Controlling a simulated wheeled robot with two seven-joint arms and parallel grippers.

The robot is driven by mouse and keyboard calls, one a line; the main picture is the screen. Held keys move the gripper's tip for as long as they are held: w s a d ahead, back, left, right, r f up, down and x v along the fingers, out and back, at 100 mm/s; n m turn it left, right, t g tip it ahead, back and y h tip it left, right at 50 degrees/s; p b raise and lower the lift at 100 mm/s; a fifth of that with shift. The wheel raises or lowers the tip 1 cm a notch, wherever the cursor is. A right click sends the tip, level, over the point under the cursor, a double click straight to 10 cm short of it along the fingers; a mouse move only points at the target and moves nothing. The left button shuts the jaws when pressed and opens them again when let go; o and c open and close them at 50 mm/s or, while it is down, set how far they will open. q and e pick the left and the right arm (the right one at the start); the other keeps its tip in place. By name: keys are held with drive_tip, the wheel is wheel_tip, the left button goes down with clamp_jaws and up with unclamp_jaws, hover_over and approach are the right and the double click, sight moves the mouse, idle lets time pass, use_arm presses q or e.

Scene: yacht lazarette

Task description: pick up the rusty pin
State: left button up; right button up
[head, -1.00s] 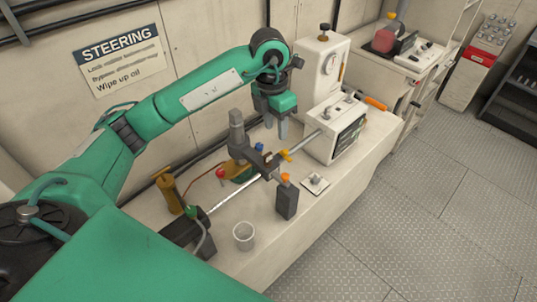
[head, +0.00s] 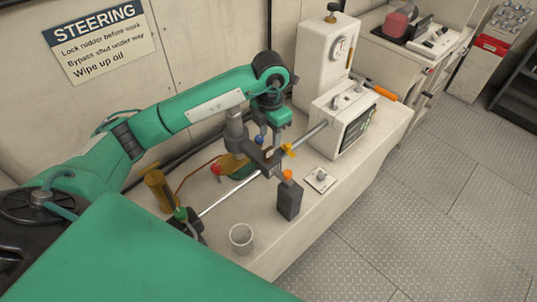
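My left gripper (head: 270,138) points down over the workbench, just behind the dark grey clamp block (head: 262,160) on the steel rod (head: 232,192). Its two grey fingers show a gap between them, with nothing seen in it. The fingertips are close to the block, and I cannot tell whether they touch it. I cannot pick out the rusty pin with certainty; it may be small or hidden by the gripper or block. A yellow-orange fitting (head: 288,150) sits on the rod right of the gripper. My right gripper is not in view.
A dark post with an orange top (head: 288,198) and a clear cup (head: 241,238) stand in front. A small white plate with a knob (head: 320,180) lies right. A white instrument box (head: 342,122) and a brass cylinder (head: 158,188) flank the rod. The bench's front edge is clear.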

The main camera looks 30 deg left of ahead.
sight(268, 149)
use_arm(q)
drive_tip(key=shift+w+f, duration=0.15)
drive_tip(key=shift+f, duration=0.9)
drive_tip(key=shift+a+f+p, duration=0.1)
drive_tip(key=shift+f+p, duration=0.15)
drive_tip(key=shift+p, duration=0.3)
drive_tip(key=f, duration=0.1)
drive_tip(key=f+p, duration=0.1)
drive_tip(key=f, duration=0.1)
drive_tip(key=shift+s+a+f+p, duration=0.1)
drive_tip(key=shift+s+p, duration=0.15)
drive_tip(key=shift+p, duration=0.15)
drive_tip(key=shift+f, duration=0.6)
clamp_jaws()
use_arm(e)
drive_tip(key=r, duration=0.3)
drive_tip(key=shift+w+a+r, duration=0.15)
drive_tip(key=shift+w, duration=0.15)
